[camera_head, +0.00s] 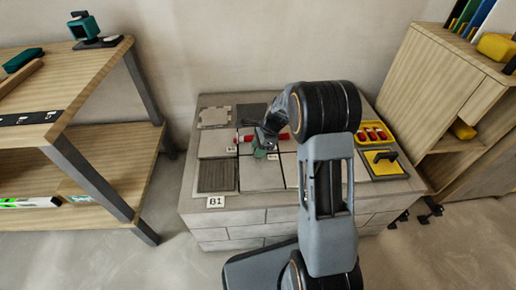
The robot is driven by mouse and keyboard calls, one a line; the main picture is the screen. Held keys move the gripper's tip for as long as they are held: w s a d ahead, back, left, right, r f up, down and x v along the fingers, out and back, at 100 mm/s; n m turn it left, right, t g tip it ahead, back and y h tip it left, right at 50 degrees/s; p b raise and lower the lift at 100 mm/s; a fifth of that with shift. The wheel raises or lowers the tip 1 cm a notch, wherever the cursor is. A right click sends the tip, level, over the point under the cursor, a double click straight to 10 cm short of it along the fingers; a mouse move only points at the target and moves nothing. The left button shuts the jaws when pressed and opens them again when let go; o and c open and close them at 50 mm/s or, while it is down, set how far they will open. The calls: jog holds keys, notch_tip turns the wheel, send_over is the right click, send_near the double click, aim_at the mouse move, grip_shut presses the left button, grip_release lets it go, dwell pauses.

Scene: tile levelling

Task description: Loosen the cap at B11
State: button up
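My gripper (266,138) is over the middle of the tiled block top, pointing down and to the left. It is small and dark here, and I cannot tell whether its fingers are open or shut. A small green piece (260,153) shows right at its tip; I cannot tell whether they touch. Red pieces (245,138) lie at the tile joints to the left of the gripper, and another red piece (284,136) shows to its right. Small white labels sit by the joints, too small to read, so I cannot tell which cap is B11. My arm hides part of the tiles.
The grey block (250,215) carries a "B1" sign (216,202) at its front left. A yellow tray (373,134) with red pieces and a yellow-handled tool (384,157) sit at its right. A wooden bench (75,93) stands left, a wooden cabinet (430,75) right.

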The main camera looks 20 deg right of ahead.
jog(key=c, duration=0.4)
jog(key=shift+a, duration=0.1)
jog(key=shift+c, duration=0.7)
jog(key=shift+r, duration=0.1)
jog(key=shift+p, duration=0.4)
